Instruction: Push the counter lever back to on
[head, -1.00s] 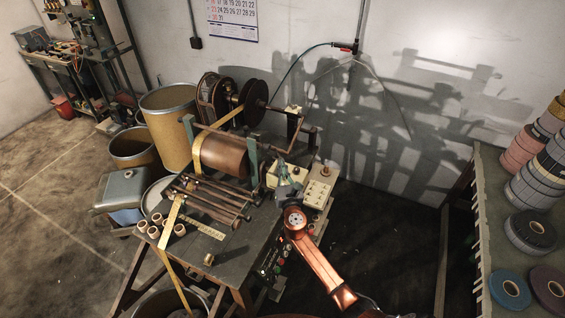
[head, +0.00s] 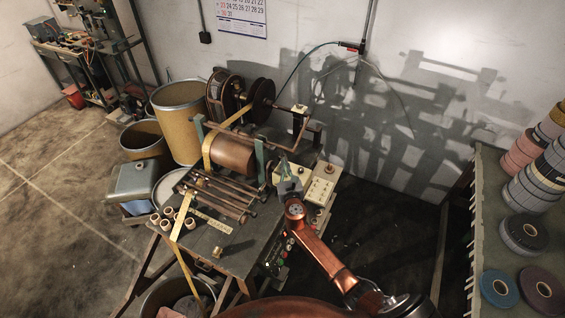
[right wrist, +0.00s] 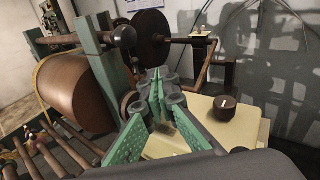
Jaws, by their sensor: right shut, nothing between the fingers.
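My right gripper (head: 287,184) reaches in over the machine's right end, close to the cream boxes. In the right wrist view its green ridged fingers (right wrist: 159,92) are shut with nothing held. They point at the small gap between the copper-coloured drum (right wrist: 78,88) and a cream box (right wrist: 196,118) with a dark brown knob (right wrist: 225,106). The same box (head: 320,188) shows in the head view just right of the gripper. I cannot make out the counter lever; the fingers cover part of this area. My left gripper is out of view.
The winding machine's drum (head: 233,153), green uprights and rollers stand left of the gripper. Dark reels (head: 261,93) are behind. Cardboard tubes (head: 168,212) lie on the table. A shelf with tape rolls (head: 523,232) is at the far right.

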